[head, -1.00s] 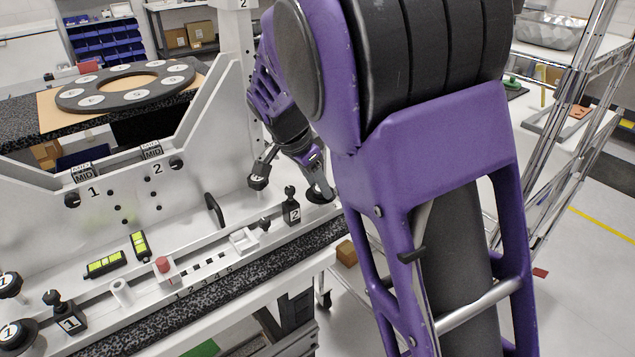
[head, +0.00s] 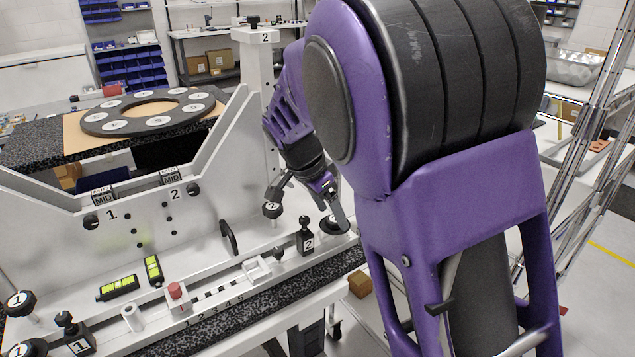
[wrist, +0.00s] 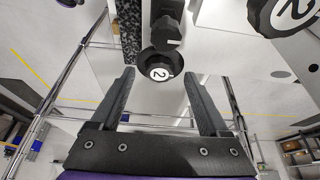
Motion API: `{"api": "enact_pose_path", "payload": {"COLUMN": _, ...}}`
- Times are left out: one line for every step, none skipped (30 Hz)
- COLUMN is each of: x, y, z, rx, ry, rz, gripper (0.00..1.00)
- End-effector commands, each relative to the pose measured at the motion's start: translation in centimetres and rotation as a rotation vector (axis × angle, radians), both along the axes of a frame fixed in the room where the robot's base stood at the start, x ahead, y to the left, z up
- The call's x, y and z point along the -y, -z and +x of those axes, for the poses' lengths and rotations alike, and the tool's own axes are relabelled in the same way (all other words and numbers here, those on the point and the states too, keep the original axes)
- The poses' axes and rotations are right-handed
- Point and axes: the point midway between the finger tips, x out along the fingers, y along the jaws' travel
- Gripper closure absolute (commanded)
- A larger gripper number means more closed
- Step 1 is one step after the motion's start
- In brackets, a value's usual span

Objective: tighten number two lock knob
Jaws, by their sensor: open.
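My gripper is open and empty. In the head view this low knob (head: 332,224) shows partly behind my gripper (head: 339,208) at the fixture's right end. Another black knob marked 2 (head: 272,209) stands higher on a post to the left; it is at the top right of the wrist view (wrist: 290,12).
A black block marked 2 with a handle (head: 307,241) stands close to the low knob; it also shows in the wrist view (wrist: 166,25). The white fixture plate (head: 60,232) rises behind. A chrome rack (head: 590,130) stands on the right.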

Motion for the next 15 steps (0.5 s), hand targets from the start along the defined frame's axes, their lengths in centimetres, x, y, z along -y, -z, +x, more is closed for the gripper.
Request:
{"api": "enact_pose_path", "payload": {"x": -0.3, "y": -1.0, "z": -0.1, "rx": 0.005, "ry": -0.002, "rz": 0.003, "gripper": 0.21}}
{"api": "enact_pose_path", "payload": {"x": -0.5, "y": -1.5, "z": -0.2, "rx": 0.005, "ry": -0.002, "rz": 0.003, "gripper": 0.21}}
{"api": "enact_pose_path", "payload": {"x": -0.8, "y": -2.3, "z": -0.4, "rx": 0.005, "ry": -0.002, "rz": 0.003, "gripper": 0.21}}
{"api": "enact_pose_path", "payload": {"x": -1.0, "y": -3.0, "z": -0.6, "rx": 0.004, "ry": -0.003, "rz": 0.003, "gripper": 0.21}}
{"api": "enact_pose_path", "payload": {"x": -1.3, "y": -3.7, "z": -0.7, "rx": 0.005, "ry": -0.004, "rz": 0.003, "gripper": 0.21}}
{"api": "enact_pose_path", "payload": {"x": -1.6, "y": -4.6, "z": -1.0, "rx": 0.005, "ry": -0.004, "rz": 0.003, "gripper": 0.21}}
{"api": "enact_pose_path", "payload": {"x": -1.8, "y": -5.3, "z": -1.1, "rx": 0.005, "ry": -0.004, "rz": 0.003, "gripper": 0.21}}
{"api": "enact_pose_path", "payload": {"x": -2.0, "y": -6.0, "z": -1.3, "rx": 0.005, "ry": -0.004, "rz": 0.003, "gripper": 0.21}}
{"api": "enact_pose_path", "payload": {"x": -2.4, "y": -6.9, "z": -1.5, "rx": 0.005, "ry": -0.003, "rz": 0.004, "gripper": 0.21}}
{"api": "enact_pose_path", "payload": {"x": -2.6, "y": -7.6, "z": -1.7, "rx": 0.005, "ry": -0.003, "rz": 0.004, "gripper": 0.21}}
{"api": "enact_pose_path", "payload": {"x": -2.8, "y": -8.3, "z": -1.9, "rx": 0.005, "ry": -0.002, "rz": 0.003, "gripper": 0.21}}
{"api": "enact_pose_path", "payload": {"x": -3.1, "y": -9.2, "z": -2.1, "rx": 0.005, "ry": -0.002, "rz": 0.003, "gripper": 0.21}}
{"api": "enact_pose_path", "payload": {"x": -3.4, "y": -9.8, "z": -2.2, "rx": 0.005, "ry": -0.002, "rz": 0.003, "gripper": 0.21}}
{"api": "enact_pose_path", "payload": {"x": -3.6, "y": -10.5, "z": -2.4, "rx": 0.005, "ry": -0.002, "rz": 0.003, "gripper": 0.21}}
{"api": "enact_pose_path", "payload": {"x": -3.9, "y": -11.2, "z": -2.6, "rx": 0.004, "ry": -0.002, "rz": 0.004, "gripper": 0.21}}
